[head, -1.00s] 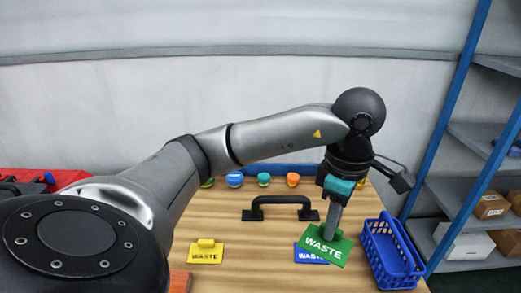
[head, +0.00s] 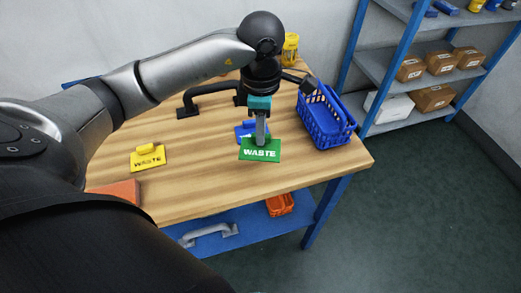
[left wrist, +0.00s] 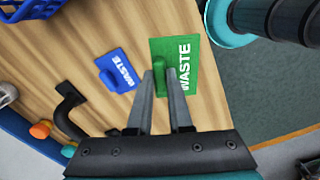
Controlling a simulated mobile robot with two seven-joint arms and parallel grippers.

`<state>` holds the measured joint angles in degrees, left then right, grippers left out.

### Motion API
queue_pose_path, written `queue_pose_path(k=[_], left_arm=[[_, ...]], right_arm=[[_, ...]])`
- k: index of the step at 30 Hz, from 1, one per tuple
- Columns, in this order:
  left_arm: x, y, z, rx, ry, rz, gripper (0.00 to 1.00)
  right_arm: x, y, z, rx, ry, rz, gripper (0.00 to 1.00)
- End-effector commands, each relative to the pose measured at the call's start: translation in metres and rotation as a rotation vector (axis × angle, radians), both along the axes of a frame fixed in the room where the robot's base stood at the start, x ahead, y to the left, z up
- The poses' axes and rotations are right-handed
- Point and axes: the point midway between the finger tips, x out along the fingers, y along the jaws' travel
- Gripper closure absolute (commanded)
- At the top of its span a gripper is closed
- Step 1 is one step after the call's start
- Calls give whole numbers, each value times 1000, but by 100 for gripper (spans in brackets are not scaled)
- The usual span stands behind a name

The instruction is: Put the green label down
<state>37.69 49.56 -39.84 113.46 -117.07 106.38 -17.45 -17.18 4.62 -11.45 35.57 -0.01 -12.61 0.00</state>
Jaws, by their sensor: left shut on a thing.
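The green label (head: 260,151), a plate with white WASTE lettering, is in my left gripper (head: 261,140). The gripper points down over the table and is shut on it. In the left wrist view the green label (left wrist: 175,62) is at the fingertips (left wrist: 156,70), close to the table's edge. I cannot tell whether it touches the table or hangs just above it. A blue WASTE label (left wrist: 117,70) lies beside it on the wooden table (head: 205,185); in the head view it is partly hidden behind the green one.
A blue basket (head: 326,118) stands right of the gripper. A yellow WASTE label (head: 147,158) lies to the left, and a black handle (head: 207,97) sits behind. Bare wood lies left of and in front of the green label. Shelves (head: 400,62) stand beyond the table.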

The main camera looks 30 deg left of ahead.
Motion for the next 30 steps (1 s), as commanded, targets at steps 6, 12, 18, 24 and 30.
queue_pose_path(k=[6, 12, 18, 24, 30], left_arm=[[0, 0, -26, 0, 1, -1, 100], [-1, 0, -47, 0, 3, -2, 100], [0, 0, -70, 0, 0, -1, 100], [0, 0, -69, 0, -1, -2, 100], [0, 0, -72, 0, -1, -1, 76]], right_arm=[[0, 0, -4, 0, -1, 0, 50], [0, 0, -8, 0, -1, 0, 50], [0, 0, -12, 0, 0, 0, 50], [0, 0, -11, 0, 0, 0, 50], [0, 0, -14, 0, 0, 0, 50]])
